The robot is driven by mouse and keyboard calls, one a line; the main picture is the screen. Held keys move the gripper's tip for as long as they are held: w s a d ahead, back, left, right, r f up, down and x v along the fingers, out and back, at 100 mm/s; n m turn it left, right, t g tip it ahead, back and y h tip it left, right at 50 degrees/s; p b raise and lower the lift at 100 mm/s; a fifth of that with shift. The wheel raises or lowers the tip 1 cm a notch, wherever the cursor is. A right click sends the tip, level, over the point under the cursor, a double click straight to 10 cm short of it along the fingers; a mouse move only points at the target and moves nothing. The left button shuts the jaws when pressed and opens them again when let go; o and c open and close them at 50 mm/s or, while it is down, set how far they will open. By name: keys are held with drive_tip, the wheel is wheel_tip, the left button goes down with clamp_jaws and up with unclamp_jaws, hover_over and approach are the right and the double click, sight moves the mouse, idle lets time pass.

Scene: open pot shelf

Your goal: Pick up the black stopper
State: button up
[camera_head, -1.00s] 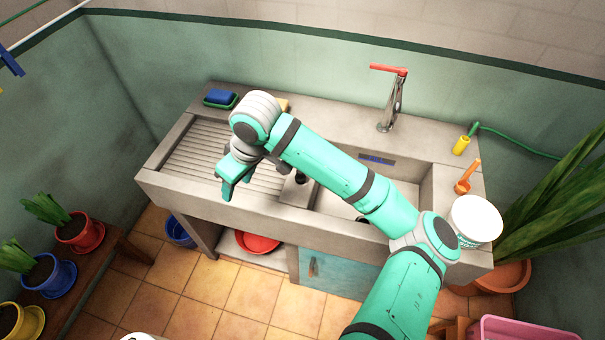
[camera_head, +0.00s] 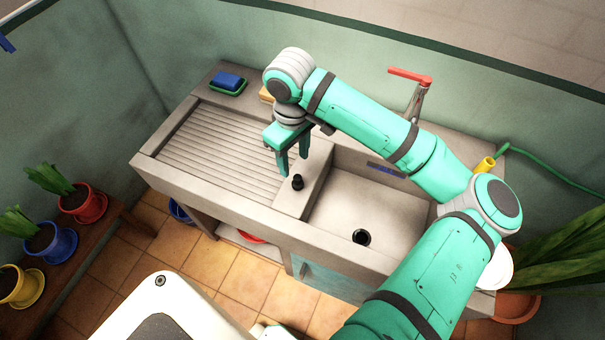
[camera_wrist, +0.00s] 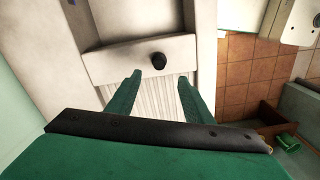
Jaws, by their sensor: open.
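The black stopper (camera_head: 297,182) stands on the light stone ledge between the ribbed drainboard and the sink basin. In the wrist view the stopper (camera_wrist: 158,60) shows as a dark round knob on the pale ledge, beyond the fingertips and roughly in line with the gap between them. My gripper (camera_head: 292,172) is open and empty, its teal fingers pointing down close behind the stopper in the head view. In the wrist view my gripper (camera_wrist: 160,78) has its two fingers spread apart, with nothing between them. I cannot tell the exact height of the fingertips above the ledge.
The sink basin (camera_head: 385,210) with a dark drain hole (camera_head: 361,237) lies right of the ledge. The ribbed drainboard (camera_head: 210,145) is clear. A blue sponge on a green dish (camera_head: 228,82) sits at the back left. A red-handled faucet (camera_head: 412,85) stands behind the basin.

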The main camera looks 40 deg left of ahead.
sight(298, 177)
drive_tip(key=f, duration=0.4)
drive_tip(key=shift+s+d+f, duration=0.2)
drive_tip(key=shift+s+f, duration=0.05)
drive_tip(key=shift+f, duration=0.1)
drive_tip(key=shift+w+d+f, duration=0.1)
drive_tip(key=shift+w+f, duration=0.05)
drive_tip(key=shift+f, duration=1.1)
drive_tip(key=shift+w+d+f, duration=0.1)
drive_tip(key=shift+w+f, duration=0.05)
drive_tip(key=shift+f, duration=1.1)
drive_tip(key=c, duration=1.1)
